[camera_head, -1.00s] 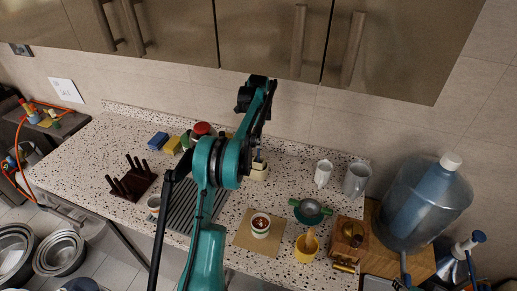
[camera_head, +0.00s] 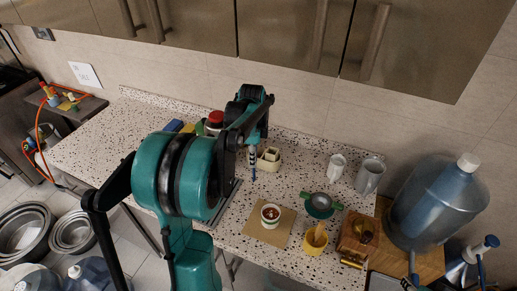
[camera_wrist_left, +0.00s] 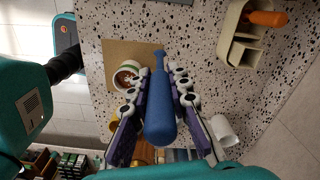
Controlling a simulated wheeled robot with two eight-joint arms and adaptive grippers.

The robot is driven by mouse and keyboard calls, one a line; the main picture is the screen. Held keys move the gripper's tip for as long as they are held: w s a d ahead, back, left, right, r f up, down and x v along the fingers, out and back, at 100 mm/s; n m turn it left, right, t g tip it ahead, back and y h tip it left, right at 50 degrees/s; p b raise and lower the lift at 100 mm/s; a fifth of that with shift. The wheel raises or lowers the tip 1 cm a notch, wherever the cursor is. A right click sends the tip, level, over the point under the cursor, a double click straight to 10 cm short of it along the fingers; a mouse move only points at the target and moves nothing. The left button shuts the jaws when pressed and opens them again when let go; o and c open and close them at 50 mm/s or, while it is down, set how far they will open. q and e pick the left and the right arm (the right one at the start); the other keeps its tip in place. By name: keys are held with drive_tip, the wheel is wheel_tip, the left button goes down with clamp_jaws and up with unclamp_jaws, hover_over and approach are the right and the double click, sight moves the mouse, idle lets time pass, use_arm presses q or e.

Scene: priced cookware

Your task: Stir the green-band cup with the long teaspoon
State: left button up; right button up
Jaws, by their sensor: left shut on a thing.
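The green-band cup (camera_head: 270,214) is white with red-brown contents and stands upright on a tan mat (camera_head: 250,223). It also shows in the left wrist view (camera_wrist_left: 127,74), left of the fingers. My left gripper (camera_head: 252,150) is shut on a long blue thing (camera_wrist_left: 160,115), seemingly the long teaspoon, held between both fingers. In the head view its blue lower end (camera_head: 253,173) points down, above the counter and behind the cup, apart from it. I cannot make out a spoon bowl. My right gripper is in neither view.
A cream holder (camera_head: 268,161) stands close behind the left gripper; an orange thing (camera_wrist_left: 266,18) is in it. A green strainer (camera_head: 320,203), a yellow cup (camera_head: 315,241), two pale mugs (camera_head: 337,166) and a wooden grinder box (camera_head: 357,233) stand to the right of the cup.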

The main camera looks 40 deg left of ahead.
use_arm(q)
drive_tip(key=s+d+r+h+p, duration=0.15)
drive_tip(key=s+d+p, duration=0.35)
drive_tip(key=d+p, duration=0.6)
wheel_tip(320, 180, down, 12)
drive_tip(key=b, duration=0.8)
drive_tip(key=shift+a+b, duration=0.35)
drive_tip(key=shift+a, duration=0.05)
drive_tip(key=shift+r, duration=0.15)
